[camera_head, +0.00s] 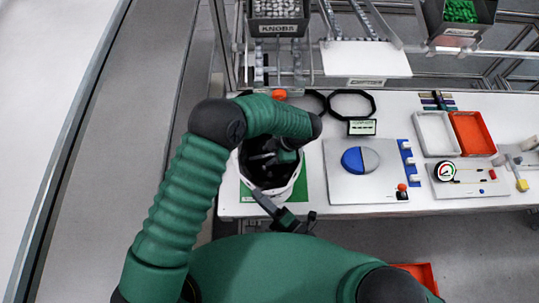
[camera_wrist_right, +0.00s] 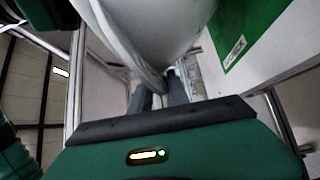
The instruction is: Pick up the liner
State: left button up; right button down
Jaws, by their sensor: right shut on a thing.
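A white helmet shell (camera_head: 296,183) stands open side up on a green mat (camera_head: 302,190) at the table's left front. Its inside is dark; I cannot tell whether a liner sits in it. My left gripper (camera_head: 268,160) reaches down into the shell's opening, and its fingers are too dark and small to read. My right gripper (camera_head: 262,196) is at the shell's near rim, shut on it. In the right wrist view the white shell (camera_wrist_right: 165,30) fills the top, with its edge between the fingers (camera_wrist_right: 163,88). Two black rings (camera_head: 352,103) (camera_head: 311,101) lie behind the shell.
A grey plate (camera_head: 340,185) with a blue and grey disc (camera_head: 361,160) is right of the shell. A white tray (camera_head: 436,134), a red tray (camera_head: 472,133) and a gauge board (camera_head: 466,190) lie farther right. An orange knob (camera_head: 279,94) is behind my left arm.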

aim_at(270, 155)
pick_arm(q)
grip_shut()
pick_arm(e)
jog(key=shift+f, duration=0.15)
pick_arm(q)
notch_tip(270, 155, up, 10)
jog(key=shift+r, duration=0.1)
dwell(0.5)
